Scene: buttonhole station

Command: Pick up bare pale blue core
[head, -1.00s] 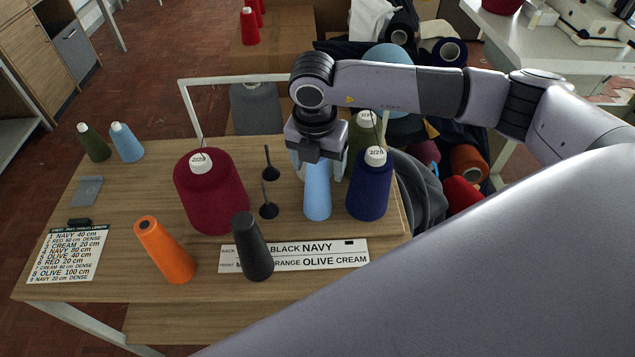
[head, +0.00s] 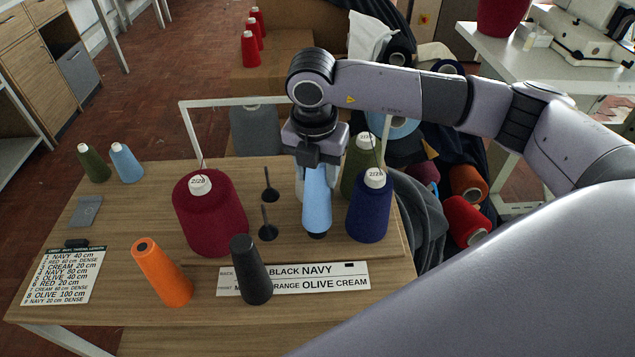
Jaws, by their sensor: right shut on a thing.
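The pale blue core (head: 317,207), a plain tapered cone, is upright between the navy cone and two empty dark pegs. My right gripper (head: 318,180) comes from above and is shut on its upper part, hiding its top. A dark round base (head: 317,235) shows just below the core's lower edge, so the core appears slightly raised. My left gripper is not in view.
A dark red cone (head: 210,215), a navy cone (head: 370,210) and an olive cone (head: 360,165) stand close by. Orange (head: 163,273) and black (head: 251,270) cones stand in front near a label strip (head: 320,279). Small olive and light blue cones stand at back left.

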